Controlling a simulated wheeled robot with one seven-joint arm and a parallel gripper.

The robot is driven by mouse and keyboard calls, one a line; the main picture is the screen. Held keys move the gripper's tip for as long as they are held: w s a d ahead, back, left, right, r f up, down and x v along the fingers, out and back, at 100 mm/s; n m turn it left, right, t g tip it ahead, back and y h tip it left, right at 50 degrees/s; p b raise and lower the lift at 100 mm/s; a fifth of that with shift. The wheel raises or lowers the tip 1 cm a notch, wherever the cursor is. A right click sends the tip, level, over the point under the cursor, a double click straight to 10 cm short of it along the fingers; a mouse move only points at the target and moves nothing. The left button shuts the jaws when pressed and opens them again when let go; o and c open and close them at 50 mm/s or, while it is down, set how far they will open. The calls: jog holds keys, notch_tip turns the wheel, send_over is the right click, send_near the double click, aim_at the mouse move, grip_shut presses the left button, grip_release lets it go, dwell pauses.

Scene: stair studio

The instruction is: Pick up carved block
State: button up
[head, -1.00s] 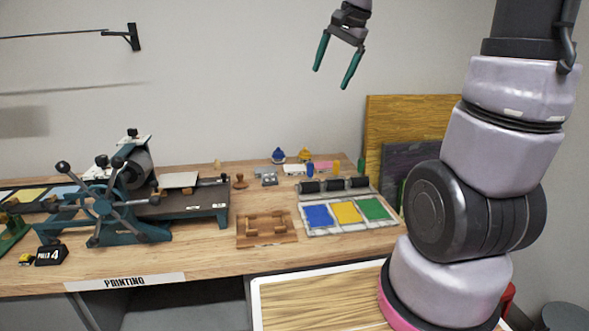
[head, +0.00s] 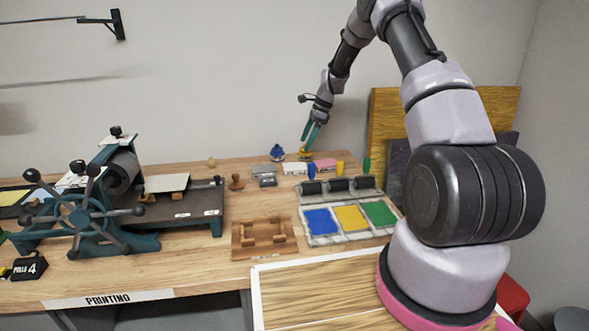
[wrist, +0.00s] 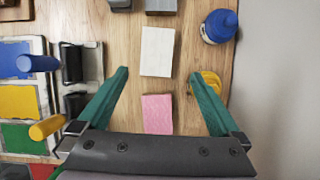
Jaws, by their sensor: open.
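My gripper (head: 309,137) is open and empty near the back edge of the bench. In the wrist view its green fingers (wrist: 159,76) point across the bench, spread wide. A flat white block (wrist: 157,51) lies just past the fingertips, and a flat pink block (wrist: 157,114) lies between the fingers, closer to the palm. In the head view the white block (head: 294,169) and the pink block (head: 323,165) lie side by side near the back of the bench. No carving can be made out on either, so I cannot tell which is the carved block.
A blue-topped bottle (wrist: 219,26) and a yellow round object (wrist: 207,82) stand to the right in the wrist view. Rollers (head: 338,184) and a tray of inks (head: 350,236) lie nearby. A wooden frame (head: 263,252) and a press (head: 118,215) stand further left.

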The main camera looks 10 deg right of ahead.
send_over(295, 166)
jog(key=d, duration=0.3)
jog(key=f, duration=0.4)
jog(key=shift+a+f, duration=0.2)
jog(key=shift+f, duration=0.05)
jog(key=shift+s+x, duration=0.1)
jog(key=shift+x, duration=1.25)
jog(key=shift+s+x, duration=0.15)
jog(key=shift+x, duration=1.2)
jog(key=shift+f, duration=0.25)
